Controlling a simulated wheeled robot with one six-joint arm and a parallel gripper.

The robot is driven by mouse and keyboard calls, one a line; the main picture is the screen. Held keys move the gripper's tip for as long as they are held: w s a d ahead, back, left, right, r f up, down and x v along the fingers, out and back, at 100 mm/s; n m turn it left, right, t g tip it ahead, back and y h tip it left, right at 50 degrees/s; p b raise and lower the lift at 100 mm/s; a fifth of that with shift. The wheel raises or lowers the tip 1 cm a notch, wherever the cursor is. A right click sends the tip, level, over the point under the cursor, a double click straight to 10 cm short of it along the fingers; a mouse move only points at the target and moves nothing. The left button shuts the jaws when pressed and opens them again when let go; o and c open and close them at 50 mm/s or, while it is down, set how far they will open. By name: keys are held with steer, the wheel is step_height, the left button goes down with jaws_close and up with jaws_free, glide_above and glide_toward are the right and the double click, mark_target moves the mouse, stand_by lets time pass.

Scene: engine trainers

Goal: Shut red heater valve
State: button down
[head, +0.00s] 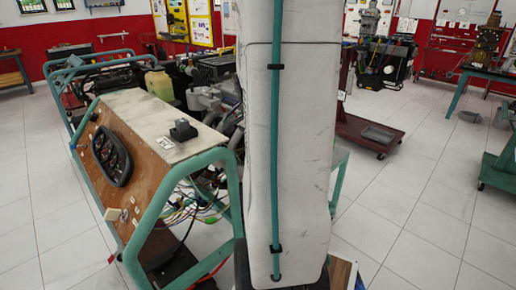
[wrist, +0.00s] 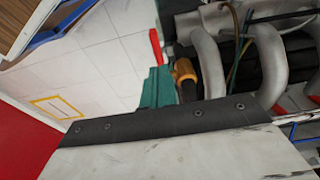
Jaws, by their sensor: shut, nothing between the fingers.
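The red heater valve shows as a thin red lever (wrist: 155,46) in the wrist view, upright in the picture and left of the engine pipes. My gripper (wrist: 160,72), with teal fingers, is shut and empty. Its tips appear just below the lever's lower end in the picture; whether they touch cannot be told. An orange and black fitting (wrist: 184,76) lies just right of the fingers. In the head view my white arm stands in front of the engine and hides the gripper; the valve cannot be made out there.
Pale metal pipes (wrist: 266,62) crowd the right of the wrist view. In the head view the engine trainer's teal frame (head: 146,238) and wooden instrument panel (head: 105,170) stand at left. A dark red wheeled stand (head: 368,127) is behind my arm.

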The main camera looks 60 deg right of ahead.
steer(key=r, duration=0.4)
steer(key=shift+w+a+r, duration=0.2)
steer(key=shift+a+r, duration=0.05)
steer(key=shift+a, duration=0.15)
steer(key=w+a, duration=0.1)
steer(key=a, duration=0.1)
steer(key=a+r, duration=0.1)
steer(key=a, duration=0.2)
steer(key=w+a+r, duration=0.1)
steer(key=a, duration=0.2)
steer(key=shift+w+a, duration=0.2)
steer(key=shift+w, duration=0.1)
steer(key=s+a+r+n, duration=0.1)
steer(key=s+a+n, duration=0.1)
steer(key=a+n, duration=0.5)
steer(key=s+a+r+n+t+y, duration=0.1)
steer(key=s+a+r+n, duration=0.1)
steer(key=a+n, duration=0.5)
steer(key=s+a+r+n+t, duration=0.1)
steer(key=s+a+n, duration=0.1)
steer(key=a+n, duration=0.5)
steer(key=a, duration=0.6)
steer(key=shift+s+a+r+n+y, duration=0.25)
steer(key=shift+s+r+n+y, duration=0.05)
steer(key=shift+s+r+y, duration=0.1)
